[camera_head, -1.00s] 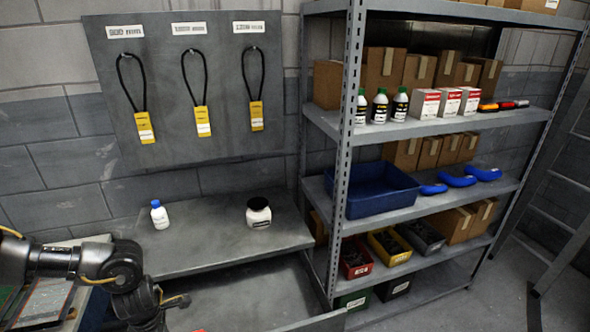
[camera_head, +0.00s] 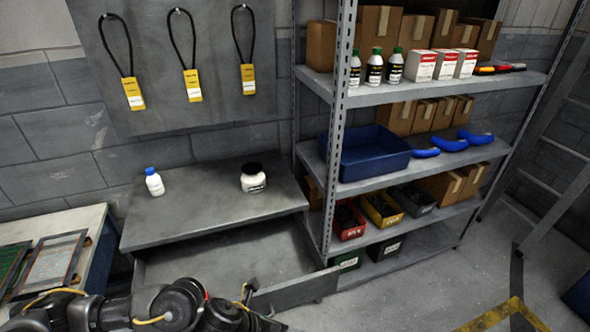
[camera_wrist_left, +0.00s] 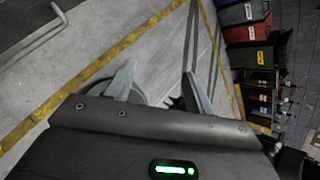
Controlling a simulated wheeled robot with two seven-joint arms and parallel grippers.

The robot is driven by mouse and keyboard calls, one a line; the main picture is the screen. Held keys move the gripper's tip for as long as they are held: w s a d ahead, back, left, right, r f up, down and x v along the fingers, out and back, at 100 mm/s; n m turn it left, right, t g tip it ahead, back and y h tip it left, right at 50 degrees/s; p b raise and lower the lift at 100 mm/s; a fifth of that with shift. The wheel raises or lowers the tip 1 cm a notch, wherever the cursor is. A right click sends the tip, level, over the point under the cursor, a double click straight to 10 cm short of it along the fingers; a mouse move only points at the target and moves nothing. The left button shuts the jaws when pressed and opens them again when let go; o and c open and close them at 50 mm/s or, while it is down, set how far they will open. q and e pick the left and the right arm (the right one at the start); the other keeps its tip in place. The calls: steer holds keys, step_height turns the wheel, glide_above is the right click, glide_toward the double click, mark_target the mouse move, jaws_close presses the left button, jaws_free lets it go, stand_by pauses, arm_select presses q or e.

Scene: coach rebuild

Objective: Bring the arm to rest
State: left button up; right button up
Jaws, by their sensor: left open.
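My left arm (camera_head: 175,305) lies across the bottom left of the head view, in front of an open grey drawer (camera_head: 225,262). Its gripper end is not clear there. In the left wrist view my left gripper (camera_wrist_left: 158,82) has its two pale fingers apart with nothing between them. Grey floor and a yellow line show beyond the fingers. My right gripper is in neither view.
A grey workbench (camera_head: 205,210) carries a white bottle with a blue cap (camera_head: 154,182) and a dark-lidded jar (camera_head: 253,178). A shelf rack (camera_head: 440,115) with boxes and bins stands at the right. Floor (camera_head: 420,285) is clear at lower right.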

arm_select(q)
steer(key=d+r+n+t, duration=0.35)
steer(key=r+n, duration=0.25)
steer(key=n, duration=0.7)
steer(key=s+a+f+n+g+y, duration=0.1)
steer(key=s+a+f+n+y, duration=0.3)
steer(key=a+n, duration=0.5)
steer(key=s+a+f+n+g+y, duration=0.1)
steer(key=s+a+f+n, duration=0.1)
steer(key=s+a+n, duration=0.5)
steer(key=s+a+f+n+g+y, duration=0.1)
steer(key=s+a+f+n+y, duration=0.2)
steer(key=a+n, duration=0.7)
step_height(320, 180, down, 33)
steer(key=s+g+b, duration=0.2)
steer(key=b, duration=0.5)
steer(key=s+a+f+b, duration=0.1)
steer(key=s+f+b, duration=0.1)
steer(key=s+f, duration=0.6)
steer(key=s+a+f+b, duration=0.1)
steer(key=s+f+b, duration=0.2)
steer(key=s+f, duration=0.5)
step_height(320, 180, down, 6)
steer(key=shift+a+r+m+g, duration=0.25)
steer(key=shift+m+g, duration=0.05)
steer(key=shift+g, duration=0.05)
steer(key=shift+c, duration=0.3)
